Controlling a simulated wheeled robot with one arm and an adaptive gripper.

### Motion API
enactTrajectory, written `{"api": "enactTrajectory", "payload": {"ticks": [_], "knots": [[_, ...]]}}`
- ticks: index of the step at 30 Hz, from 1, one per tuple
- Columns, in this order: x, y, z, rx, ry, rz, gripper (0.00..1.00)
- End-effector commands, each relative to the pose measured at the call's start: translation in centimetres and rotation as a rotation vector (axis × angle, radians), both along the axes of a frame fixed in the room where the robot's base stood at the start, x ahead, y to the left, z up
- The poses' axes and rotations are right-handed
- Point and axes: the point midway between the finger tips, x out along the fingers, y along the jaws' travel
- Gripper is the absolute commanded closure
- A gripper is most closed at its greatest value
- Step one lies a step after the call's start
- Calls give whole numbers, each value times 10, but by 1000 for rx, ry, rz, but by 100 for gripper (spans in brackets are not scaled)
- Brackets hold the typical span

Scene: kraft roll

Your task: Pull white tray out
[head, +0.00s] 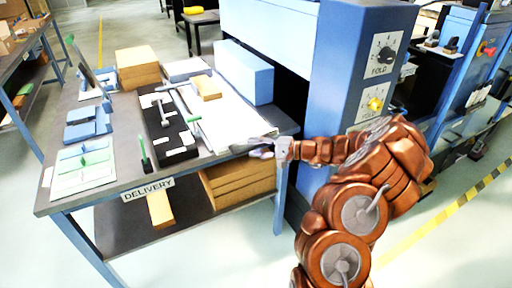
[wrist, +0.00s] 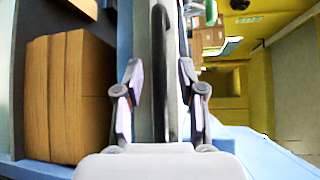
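The white tray (head: 228,126) is a flat, pale, sheet-like piece on the delivery table, between a black tray and the blue machine. My gripper (head: 256,148) is at the table's front edge, at the near end of the white tray. In the wrist view my gripper (wrist: 160,100) is turned on its side, its two fingers apart. A pale edge with a dark strip (wrist: 160,60) runs between them. I cannot tell which part of this is the tray and which the table edge, or whether the fingers touch it.
A black tray (head: 160,127) with tools lies left of the white tray. A blue box (head: 243,72) stands behind it, and a small tan block (head: 206,87) lies by its far end. Brown boxes (head: 235,183) sit on the shelf below. The blue machine post (head: 352,70) rises at right.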

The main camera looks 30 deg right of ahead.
Motion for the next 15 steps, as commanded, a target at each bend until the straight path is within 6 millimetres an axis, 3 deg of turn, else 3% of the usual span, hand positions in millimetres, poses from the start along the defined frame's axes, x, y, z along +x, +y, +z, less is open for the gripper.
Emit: {"api": "enactTrajectory", "payload": {"ticks": [8,15], "knots": [[1,1,0,1,0,0,61],[1,1,0,1,0,0,86]]}}
